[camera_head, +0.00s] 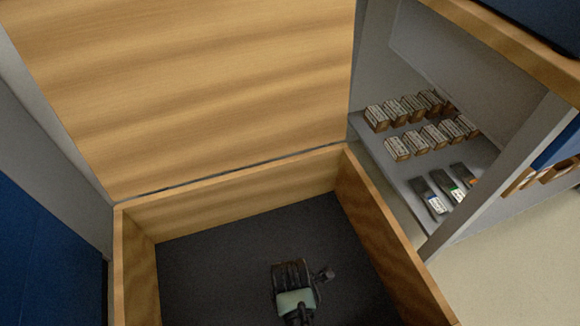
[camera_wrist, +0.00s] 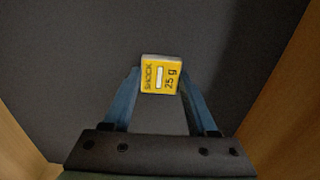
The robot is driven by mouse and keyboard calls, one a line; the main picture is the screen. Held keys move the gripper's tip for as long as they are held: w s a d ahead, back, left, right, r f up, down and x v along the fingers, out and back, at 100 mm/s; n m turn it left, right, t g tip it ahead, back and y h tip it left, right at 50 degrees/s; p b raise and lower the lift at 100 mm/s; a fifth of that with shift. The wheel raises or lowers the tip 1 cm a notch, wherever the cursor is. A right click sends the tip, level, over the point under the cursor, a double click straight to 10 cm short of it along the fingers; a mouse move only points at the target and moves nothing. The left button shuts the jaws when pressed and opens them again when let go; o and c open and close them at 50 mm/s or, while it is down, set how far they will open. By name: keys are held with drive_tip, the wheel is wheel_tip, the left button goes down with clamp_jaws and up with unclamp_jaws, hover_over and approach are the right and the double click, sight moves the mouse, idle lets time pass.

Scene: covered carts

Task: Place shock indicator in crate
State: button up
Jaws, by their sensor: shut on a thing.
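The shock indicator (camera_wrist: 161,75) is a small yellow block with dark lettering "SHOCK 25 g" and a white strip. My gripper (camera_wrist: 158,88) is shut on it, with a blue finger on each side. In the head view my gripper (camera_head: 294,280) is inside the open wooden crate (camera_head: 385,235), over its dark floor, toward the near side. The indicator cannot be made out in the head view. I cannot tell whether it touches the crate floor. The crate walls also show at both sides of the wrist view (camera_wrist: 285,85).
The crate's wooden lid (camera_head: 190,90) stands raised at the back. On the right, a grey shelf (camera_head: 400,165) holds several small boxes (camera_head: 420,120) and several dark devices (camera_head: 440,192). A blue surface (camera_head: 45,240) is at the left. The crate floor around my gripper is clear.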

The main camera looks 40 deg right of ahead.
drive_tip(key=shift+f, duration=0.4)
drive_tip(key=shift+f, duration=0.2)
drive_tip(key=o, duration=1.3)
drive_tip(key=shift+r, duration=0.15)
wheel_tip(320, 180, up, 12)
drive_tip(key=p, duration=0.6)
